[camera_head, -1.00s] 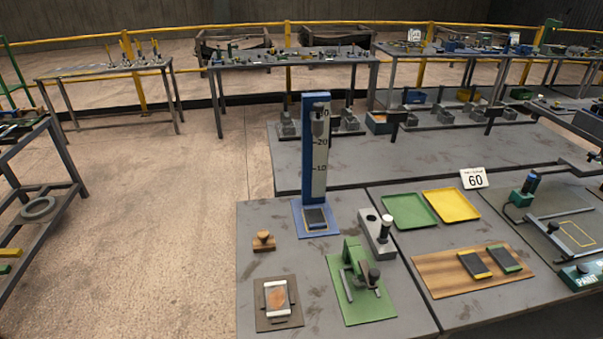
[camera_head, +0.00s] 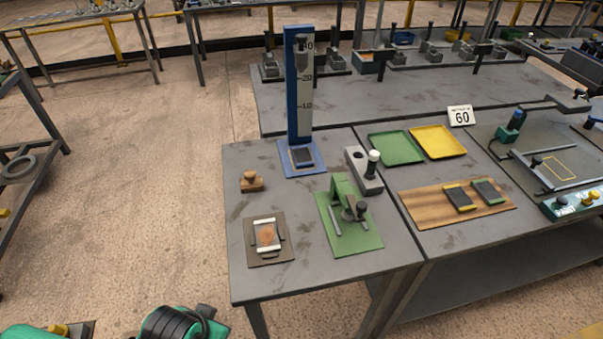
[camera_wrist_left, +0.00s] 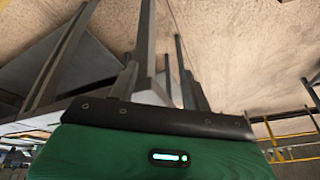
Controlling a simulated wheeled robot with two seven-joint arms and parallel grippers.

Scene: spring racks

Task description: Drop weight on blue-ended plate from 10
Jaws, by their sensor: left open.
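The blue drop tower (camera_head: 290,95) stands upright on the near table, with a white scale (camera_head: 305,95) marked 10, 20 and apparently 30. A grey weight (camera_head: 301,58) hangs near its top, beside the upper marks. A dark plate (camera_head: 301,156) lies on the tower's blue base; I cannot tell its end colour from the blue around it. Two more dark plates lie on a wooden board, one yellow-ended (camera_head: 459,197) and one green-ended (camera_head: 488,190). My left gripper's green housing (camera_wrist_left: 155,150) fills the lower left wrist view, away from the tower; its fingers are hard to make out. My right gripper is not visible.
A green fixture (camera_head: 350,215), a wooden stamp (camera_head: 251,181), a brown pad (camera_head: 267,240) and a grey holed block (camera_head: 364,170) surround the tower's front. Green (camera_head: 396,148) and yellow (camera_head: 437,142) trays lie right. Open floor lies left of the table.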

